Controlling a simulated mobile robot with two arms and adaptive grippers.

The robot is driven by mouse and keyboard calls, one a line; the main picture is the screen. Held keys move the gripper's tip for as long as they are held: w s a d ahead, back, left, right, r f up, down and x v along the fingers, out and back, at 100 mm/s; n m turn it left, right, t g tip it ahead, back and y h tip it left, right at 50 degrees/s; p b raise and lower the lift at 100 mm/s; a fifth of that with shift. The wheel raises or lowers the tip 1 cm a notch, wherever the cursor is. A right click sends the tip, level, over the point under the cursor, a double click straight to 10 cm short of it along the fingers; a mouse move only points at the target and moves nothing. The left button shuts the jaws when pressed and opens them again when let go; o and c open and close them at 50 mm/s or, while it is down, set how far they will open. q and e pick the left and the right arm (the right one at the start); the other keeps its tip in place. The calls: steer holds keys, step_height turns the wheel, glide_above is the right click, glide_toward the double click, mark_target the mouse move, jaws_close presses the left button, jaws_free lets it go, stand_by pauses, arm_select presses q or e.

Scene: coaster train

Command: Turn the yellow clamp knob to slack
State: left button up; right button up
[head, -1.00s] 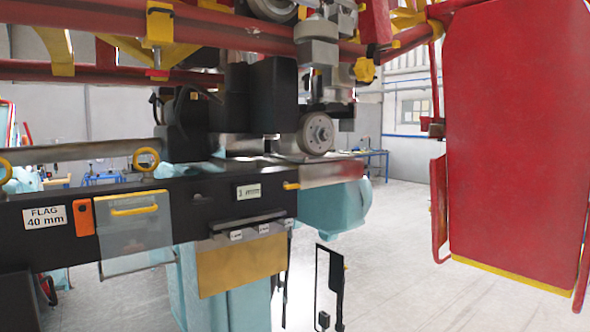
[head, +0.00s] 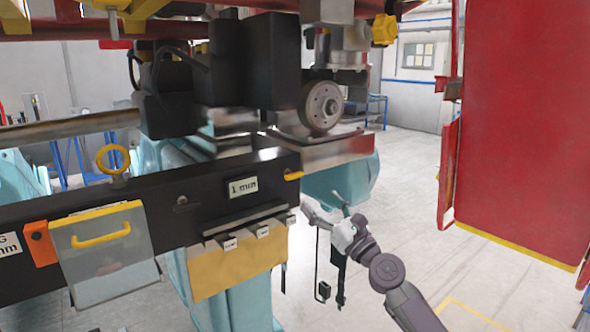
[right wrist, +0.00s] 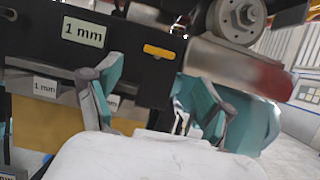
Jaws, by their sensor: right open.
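A small yellow bar-shaped knob (head: 293,175) sits on the right end of the black beam's front face (head: 215,210). It also shows in the right wrist view (right wrist: 159,52), lying flat and slightly tilted. A lobed yellow knob (head: 384,29) hangs higher up, under the red frame; I cannot tell which of the two is the clamp knob. My right gripper (head: 325,208) is open, below and right of the bar-shaped knob. In the right wrist view its fingers (right wrist: 150,75) stand apart, with the bar-shaped knob beyond and between them, apparently untouched. My left gripper is out of view.
A wheel (head: 321,106) rests above the metal rail (head: 335,148). A "1 mm" label (head: 243,187) and a clear flap with a yellow handle (head: 105,250) are on the beam. A red panel (head: 520,130) stands at right. Open floor lies between.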

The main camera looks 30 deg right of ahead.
mark_target(296, 177)
steer(key=p+x, duration=0.1)
steer(key=x, duration=0.5)
steer(key=shift+w, duration=0.1)
steer(key=x, duration=0.4)
steer(key=shift+w+d+f, duration=0.1)
steer(key=shift+w+f, duration=0.05)
steer(key=shift+f, duration=0.1)
steer(key=shift+w+r, duration=0.25)
steer(key=shift+w, duration=0.15)
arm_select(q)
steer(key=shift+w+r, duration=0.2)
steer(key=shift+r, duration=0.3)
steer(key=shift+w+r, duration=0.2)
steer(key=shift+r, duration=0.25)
arm_select(e)
steer(key=shift+w, duration=0.1)
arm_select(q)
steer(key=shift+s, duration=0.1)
arm_select(e)
steer(key=shift+c, duration=0.6)
steer(key=c, duration=1)
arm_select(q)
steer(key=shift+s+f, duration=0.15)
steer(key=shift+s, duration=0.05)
arm_select(e)
steer(key=shift+c, duration=0.3)
